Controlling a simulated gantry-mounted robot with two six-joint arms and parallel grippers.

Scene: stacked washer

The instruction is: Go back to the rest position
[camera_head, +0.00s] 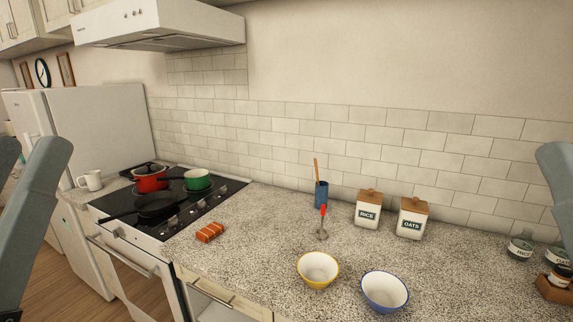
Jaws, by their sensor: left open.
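My left arm (38,205) comes in at the left edge as grey-blue links, in front of the fridge and floor. Only a small dark part of my left gripper (12,314) shows at the bottom left corner, cut off by the frame. It is open, and I see nothing held in it. A grey-blue link of my right arm (558,175) shows at the right edge. My right gripper is outside the view. Both arms look clear of the things on the counter.
The speckled counter (250,235) holds a yellow bowl (318,268), a blue-rimmed bowl (385,290), rice (367,210) and oats (412,220) canisters, and glass jars (521,245). Left stands a stove with a red pot (150,180), green pot (197,180) and black pan (157,205).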

